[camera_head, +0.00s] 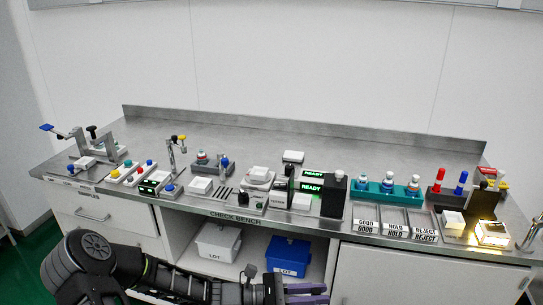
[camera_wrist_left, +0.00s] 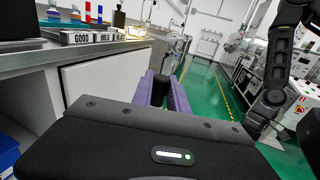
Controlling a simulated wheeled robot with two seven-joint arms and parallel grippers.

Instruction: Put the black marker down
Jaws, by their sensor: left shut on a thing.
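My left gripper (camera_head: 306,293) is low in front of the bench, below the worktop and near the open shelf, at the bottom of the head view. Its purple fingers are shut on the black marker (camera_wrist_left: 159,90), whose dark end shows between them in the left wrist view. The rest of the marker is hidden. A dark rack (camera_head: 437,199) at the right of the bench holds a red marker (camera_head: 440,174) and a blue marker (camera_head: 461,181). My right gripper is not in view.
Trays labelled GOOD, HOLD and REJECT (camera_head: 396,229) lie along the front edge, left of a lit box (camera_head: 492,234). A teal rack (camera_head: 380,190) stands behind them. Below are a white LOT bin (camera_head: 217,241) and a blue bin (camera_head: 288,256). The back of the worktop (camera_head: 260,139) is clear.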

